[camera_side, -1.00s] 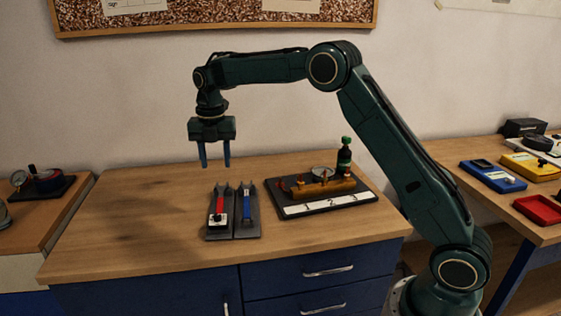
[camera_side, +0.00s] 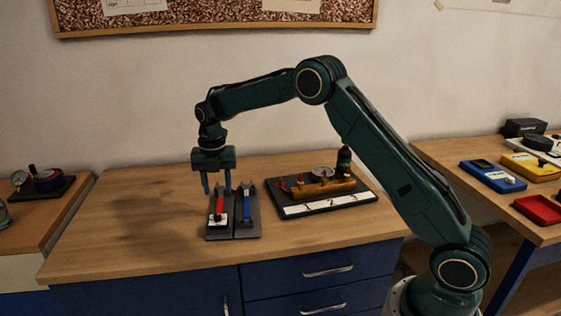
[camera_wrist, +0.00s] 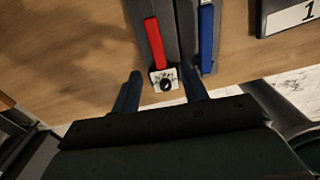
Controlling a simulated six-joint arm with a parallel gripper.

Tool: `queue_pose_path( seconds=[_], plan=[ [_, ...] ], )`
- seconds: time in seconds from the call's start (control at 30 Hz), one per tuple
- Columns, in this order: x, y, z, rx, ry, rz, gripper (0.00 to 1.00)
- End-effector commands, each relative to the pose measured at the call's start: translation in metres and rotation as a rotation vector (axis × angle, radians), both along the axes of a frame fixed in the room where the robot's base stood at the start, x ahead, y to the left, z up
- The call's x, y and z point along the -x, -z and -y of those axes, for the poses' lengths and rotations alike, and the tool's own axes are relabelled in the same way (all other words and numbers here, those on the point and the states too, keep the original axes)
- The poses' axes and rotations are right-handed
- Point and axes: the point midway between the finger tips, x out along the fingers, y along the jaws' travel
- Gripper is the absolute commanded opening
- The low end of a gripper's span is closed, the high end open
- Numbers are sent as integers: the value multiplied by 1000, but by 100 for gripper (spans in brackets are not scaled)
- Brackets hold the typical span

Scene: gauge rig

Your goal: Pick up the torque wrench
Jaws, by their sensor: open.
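Two tools lie side by side in dark cradles (camera_side: 246,234) on the wooden bench; I cannot tell for certain which is the torque wrench. The left tool has a red handle (camera_side: 219,206) with a white, dark-marked piece and black knob at its near end; its red handle shows in the wrist view (camera_wrist: 154,42). The right tool has a blue handle (camera_side: 247,206), also in the wrist view (camera_wrist: 206,38). My gripper (camera_side: 216,190) is open and empty, pointing down above the red tool. In the wrist view its fingers (camera_wrist: 161,78) appear either side of the white piece.
A dark board (camera_side: 325,206) with numbered white labels, a brass pipe and a gauge stands right of the cradles. The bench's left side is clear. Side benches hold a gauge unit (camera_side: 45,182) and coloured trays (camera_side: 540,210).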

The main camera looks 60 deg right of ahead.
Motion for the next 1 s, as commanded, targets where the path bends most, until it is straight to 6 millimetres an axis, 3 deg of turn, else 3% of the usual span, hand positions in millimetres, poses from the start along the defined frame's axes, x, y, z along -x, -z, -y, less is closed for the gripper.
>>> queue_pose_path(
  seconds=[0.47,1.0],
  plan=[
    [0,16,0,0,0,-1,44],
    [-1,64,-2,0,0,-1,44]
  ],
)
